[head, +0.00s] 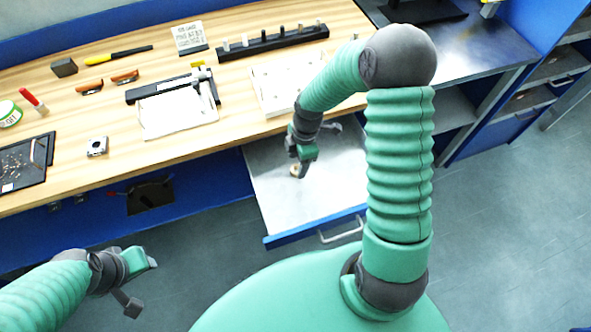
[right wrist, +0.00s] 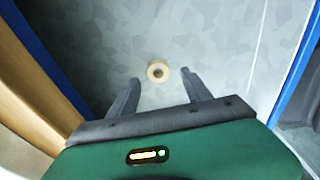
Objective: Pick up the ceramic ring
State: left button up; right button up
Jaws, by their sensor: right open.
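The ceramic ring (right wrist: 151,67) is a small cream ring with a dark centre hole. It lies on the grey bottom of the open drawer (head: 268,201). In the right wrist view it sits beyond the fingertips, roughly midway between them. In the head view the ring (head: 294,171) shows just below my right gripper (head: 303,168). My right gripper is open and empty, and its fingers (right wrist: 162,78) stand apart on either side of the line to the ring. My left gripper (head: 143,280) is low at the left, away from the drawer; its jaw gap is not clear.
The drawer's blue front (head: 315,228) with a metal handle (head: 342,232) and its side walls bound the space. The wooden bench top (head: 230,110) overhangs the back, with a black peg rail (head: 270,43), tools and papers on it. The drawer floor around the ring is clear.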

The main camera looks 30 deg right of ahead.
aim_at(296, 168)
jog(key=f, duration=0.3)
jog(key=shift+a, duration=0.35)
jog(key=shift+w+f, duration=0.15)
jog(key=shift+f, duration=0.05)
jog(key=shift+w+d+f, duration=0.1)
jog(key=shift+d, duration=0.3)
jog(key=c, duration=0.5)
jog(key=shift+a, duration=0.25)
grip_shut()
